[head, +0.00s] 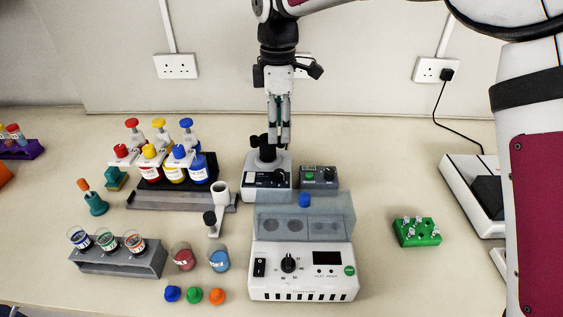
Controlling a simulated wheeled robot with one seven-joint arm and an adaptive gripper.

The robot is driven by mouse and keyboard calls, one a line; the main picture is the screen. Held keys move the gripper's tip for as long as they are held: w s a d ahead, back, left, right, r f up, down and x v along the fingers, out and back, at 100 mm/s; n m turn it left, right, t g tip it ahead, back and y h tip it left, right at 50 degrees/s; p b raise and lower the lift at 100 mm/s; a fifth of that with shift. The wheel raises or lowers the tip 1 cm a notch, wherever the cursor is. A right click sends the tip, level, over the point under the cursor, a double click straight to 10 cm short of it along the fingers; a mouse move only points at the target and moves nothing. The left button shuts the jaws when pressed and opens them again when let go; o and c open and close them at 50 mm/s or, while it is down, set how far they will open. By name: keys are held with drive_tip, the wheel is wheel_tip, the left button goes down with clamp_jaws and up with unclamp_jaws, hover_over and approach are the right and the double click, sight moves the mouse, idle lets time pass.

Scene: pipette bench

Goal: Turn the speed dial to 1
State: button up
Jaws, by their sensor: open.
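A heater-like white block (305,284) stands at the front centre, with a black round dial (288,263) ringed by small marks. Behind it is a small grey and black device (267,180) with a dark cup on top and a small control on its front. A dark box (319,176) beside it has a green button and a black knob (329,175). Which of these is the speed dial I cannot tell; the labels are too small to read. My gripper (279,140) points down above and behind the grey and black device, open, with nothing seen in it.
A grey rack (118,260), beakers and coloured caps lie front left. A green tube rack (416,232) is at right, with bare bench between.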

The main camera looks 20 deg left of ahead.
sight(279, 172)
wheel_tip(279, 172, down, 13)
drive_tip(key=shift+d+f+p, duration=0.1)
drive_tip(key=shift+p, duration=0.75)
clamp_jaws()
